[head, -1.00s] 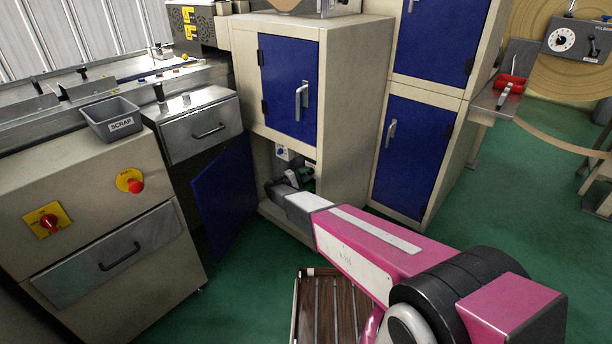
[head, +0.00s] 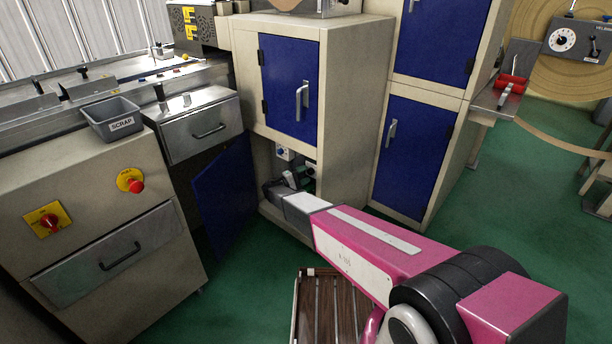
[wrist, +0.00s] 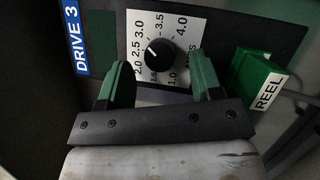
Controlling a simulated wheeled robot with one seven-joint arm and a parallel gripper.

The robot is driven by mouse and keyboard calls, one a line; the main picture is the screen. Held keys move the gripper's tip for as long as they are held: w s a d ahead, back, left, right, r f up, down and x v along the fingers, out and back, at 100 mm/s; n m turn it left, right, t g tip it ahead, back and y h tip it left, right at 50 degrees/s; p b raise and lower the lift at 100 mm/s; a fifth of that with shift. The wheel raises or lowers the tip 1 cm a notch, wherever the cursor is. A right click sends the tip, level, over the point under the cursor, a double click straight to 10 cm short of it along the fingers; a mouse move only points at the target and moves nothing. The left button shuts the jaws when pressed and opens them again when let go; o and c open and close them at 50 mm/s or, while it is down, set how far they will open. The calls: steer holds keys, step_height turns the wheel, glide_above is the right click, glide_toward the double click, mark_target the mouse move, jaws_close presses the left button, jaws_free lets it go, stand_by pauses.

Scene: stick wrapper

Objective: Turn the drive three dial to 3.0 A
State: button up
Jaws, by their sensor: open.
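The drive three dial is a black round knob (wrist: 162,56) on a white scale plate (wrist: 188,58) in the wrist view, beside a blue "DRIVE 3" label (wrist: 74,38). Its white pointer mark tilts up and left, towards the 2.5 to 3.0 side; the exact reading is hard to tell. My gripper (wrist: 160,62) is open, its green-padded fingers at the left and right of the knob with visible gaps. In the head view, the wrist end of my arm reaches the lower opening of the cabinet (head: 345,130); the fingers are hard to make out there.
A green box marked "REEL" (wrist: 258,82) stands close to the right of the dial. The blue lower door (head: 225,195) hangs open left of my arm. The opening's walls are close around my wrist. A wooden slatted platform (head: 325,310) lies below my arm.

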steer(key=v, duration=0.9)
steer(key=shift+a, duration=0.3)
steer(key=shift+s, duration=0.15)
